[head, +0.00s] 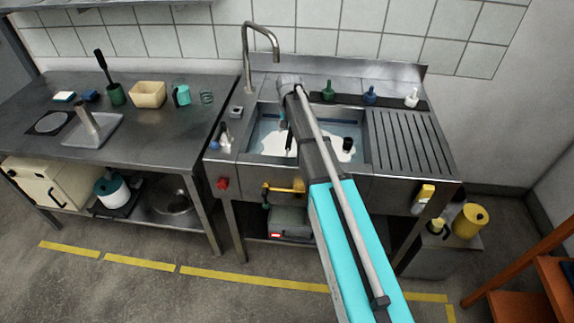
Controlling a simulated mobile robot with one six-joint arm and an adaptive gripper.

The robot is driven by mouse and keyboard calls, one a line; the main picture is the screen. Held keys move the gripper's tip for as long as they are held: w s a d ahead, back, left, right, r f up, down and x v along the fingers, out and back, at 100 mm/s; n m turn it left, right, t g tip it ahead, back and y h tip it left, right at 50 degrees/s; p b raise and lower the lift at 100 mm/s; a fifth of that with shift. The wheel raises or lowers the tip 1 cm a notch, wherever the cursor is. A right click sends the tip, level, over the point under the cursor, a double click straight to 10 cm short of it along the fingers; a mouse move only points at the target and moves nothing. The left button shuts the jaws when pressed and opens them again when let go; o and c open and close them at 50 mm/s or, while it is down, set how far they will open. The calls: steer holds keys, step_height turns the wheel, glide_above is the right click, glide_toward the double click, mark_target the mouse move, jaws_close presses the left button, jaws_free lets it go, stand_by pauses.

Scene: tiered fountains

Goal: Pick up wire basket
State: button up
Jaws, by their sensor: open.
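A small dark green open-mesh item (207,97), which looks like the wire basket, stands at the right end of the left steel counter's back row, right of a turquoise mug. It is too small to see its inside. My arm reaches from the lower right up over the sink. My gripper (287,139) is partly hidden by the arm and points down into the left part of the sink basin. It is open, and I see nothing held in it. It is to the right of the mesh item, well apart from it.
The sink (365,149) holds water, white foam and a black item (347,144). A tall faucet (246,60) rises between the mesh item and my arm. A turquoise mug (182,95), beige tub (148,94) and green pot (116,94) stand left. Bottles line the sink's back ledge.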

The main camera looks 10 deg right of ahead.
mark_target(290, 135)
steer(key=shift+d+f+b, duration=0.15)
steer(key=shift+f+b, duration=1.6)
steer(key=shift+f, duration=0.3)
steer(key=shift+f, duration=0.2)
steer(key=shift+c, duration=0.2)
jaws_close()
